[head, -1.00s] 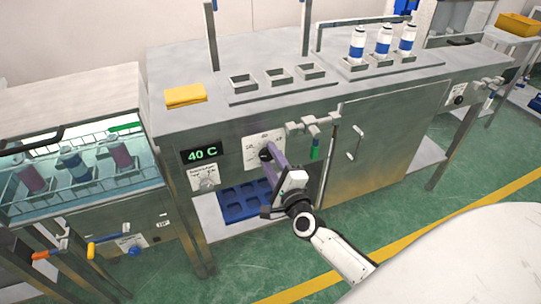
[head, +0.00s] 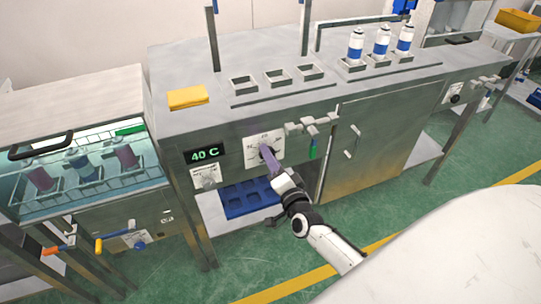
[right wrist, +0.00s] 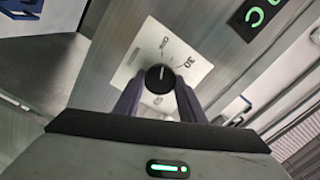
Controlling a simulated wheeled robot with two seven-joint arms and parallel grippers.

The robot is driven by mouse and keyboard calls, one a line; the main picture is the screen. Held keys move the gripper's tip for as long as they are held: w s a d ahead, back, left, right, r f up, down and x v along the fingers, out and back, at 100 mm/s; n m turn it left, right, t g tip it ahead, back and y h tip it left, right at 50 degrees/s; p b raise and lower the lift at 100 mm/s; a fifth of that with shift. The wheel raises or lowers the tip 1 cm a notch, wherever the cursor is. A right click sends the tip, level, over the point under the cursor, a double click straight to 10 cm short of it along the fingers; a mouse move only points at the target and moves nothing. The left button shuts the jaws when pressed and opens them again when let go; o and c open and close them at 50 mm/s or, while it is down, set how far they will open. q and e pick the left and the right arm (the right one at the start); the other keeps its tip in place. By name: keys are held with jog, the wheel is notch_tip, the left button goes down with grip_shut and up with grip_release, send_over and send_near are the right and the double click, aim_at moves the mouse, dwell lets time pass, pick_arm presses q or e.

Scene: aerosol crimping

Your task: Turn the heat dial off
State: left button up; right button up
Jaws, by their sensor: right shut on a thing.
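A round black dial (right wrist: 159,78) sits on a white numbered plate (head: 252,153) on the steel bench's front panel. In the right wrist view, the plate shows a "30" and the dial's pale pointer mark. My right gripper (head: 267,153) reaches the dial from the front, with its purple fingers on either side of it, shut on it. In the head view the fingers hide most of the dial. A green display (head: 205,153) reading 40 C is left of the plate. My left gripper is not in view.
A blue tray (head: 232,207) lies on the shelf below the dial. A water bath (head: 85,180) with several bottles stands at the left.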

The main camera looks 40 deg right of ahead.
jog(key=shift+n, duration=0.5)
jog(key=o, duration=1)
jog(key=shift+o, duration=0.2)
jog(key=p+v, duration=0.1)
jog(key=v, duration=0.9)
jog(key=shift+s, duration=0.2)
jog(key=s+a+f+n+g+y, duration=0.3)
jog(key=s+a+f+n+g, duration=0.1)
jog(key=s+a+n, duration=0.4)
jog(key=s+a+f+n+g+y, duration=0.4)
jog(key=s+a+f+n, duration=0.2)
jog(key=s+a+n, duration=0.2)
jog(key=shift+s+a+f+n+g, duration=0.35)
jog(key=shift+s+a, duration=0.2)
jog(key=shift+s, duration=0.3)
